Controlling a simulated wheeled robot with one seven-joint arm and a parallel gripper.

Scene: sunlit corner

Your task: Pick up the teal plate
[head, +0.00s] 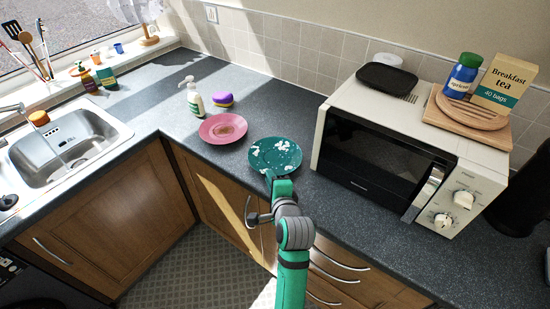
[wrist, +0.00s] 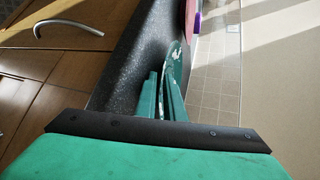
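The teal plate (head: 276,155) with white leaf-like marks lies on the dark counter near its front edge, left of the microwave. My gripper (head: 271,177) is at the plate's near rim in the head view. In the wrist view, which is turned on its side, the plate (wrist: 173,53) shows nearly edge-on just beyond the fingertips. My gripper's two teal fingers (wrist: 159,80) stand a little apart, with a narrow gap between them. Whether the rim lies between the fingers or only beside them is hard to tell, and no contact is clear.
The microwave (head: 388,150) stands close on the right. The sink (head: 65,145) is far left. Cupboard handles (head: 251,212) jut out below the counter.

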